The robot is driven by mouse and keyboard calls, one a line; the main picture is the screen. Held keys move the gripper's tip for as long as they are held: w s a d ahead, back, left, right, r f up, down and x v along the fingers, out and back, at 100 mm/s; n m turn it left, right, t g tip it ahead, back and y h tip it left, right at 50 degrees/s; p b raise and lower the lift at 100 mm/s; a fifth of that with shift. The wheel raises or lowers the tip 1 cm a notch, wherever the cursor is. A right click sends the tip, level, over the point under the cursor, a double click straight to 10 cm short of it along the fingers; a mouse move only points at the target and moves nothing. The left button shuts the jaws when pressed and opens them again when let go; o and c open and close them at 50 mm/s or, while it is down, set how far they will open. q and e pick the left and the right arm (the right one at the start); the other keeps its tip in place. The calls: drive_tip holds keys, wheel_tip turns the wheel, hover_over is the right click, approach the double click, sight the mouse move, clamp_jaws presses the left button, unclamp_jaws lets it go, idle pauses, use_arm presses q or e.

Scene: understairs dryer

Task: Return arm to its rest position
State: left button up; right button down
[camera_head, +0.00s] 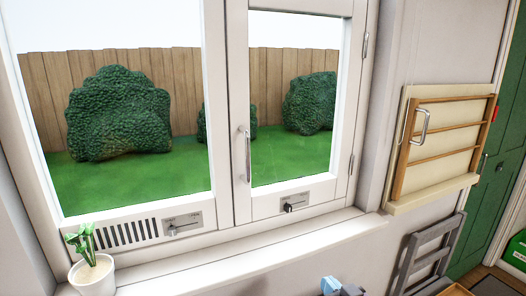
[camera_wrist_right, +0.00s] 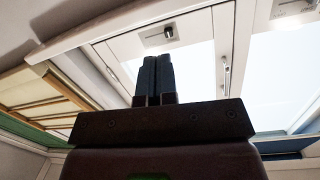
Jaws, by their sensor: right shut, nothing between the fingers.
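My right gripper (camera_head: 330,284) shows at the bottom edge of the head view, below the window sill. Only its blue-grey fingertips and a little of its body show there. In the right wrist view the gripper (camera_wrist_right: 153,76) points up with its two dark fingers side by side. It is shut and holds nothing. It is apart from the window in the head view. My left gripper is in neither view.
A white window (camera_head: 230,214) with a handle (camera_head: 246,155) fills the head view. A potted plant (camera_head: 93,275) stands on the sill (camera_head: 240,258) at left. A wooden rack (camera_head: 440,150) hangs on the right wall; a grey folded chair (camera_head: 428,255) stands below it. A green door (camera_head: 497,180) is far right.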

drive_tip(key=s+d+f+g+h, duration=0.1)
drive_tip(key=s+d+f+h, duration=0.1)
drive_tip(key=s+d+f, duration=0.2)
drive_tip(key=s+d+f+m+g+h, duration=0.1)
drive_tip(key=s+d+f, duration=0.3)
drive_tip(key=s+f, duration=0.4)
drive_tip(key=s+d+f+g+h, duration=0.1)
drive_tip(key=s+d+f+h, duration=0.2)
drive_tip(key=s+f, duration=0.3)
drive_tip(key=s+d, duration=0.1)
drive_tip(key=s, duration=0.3)
drive_tip(key=shift+s+d+f+g, duration=0.15)
drive_tip(key=shift+s+f+g, duration=0.15)
drive_tip(key=shift+s+g, duration=0.1)
drive_tip(key=shift+w, duration=0.15)
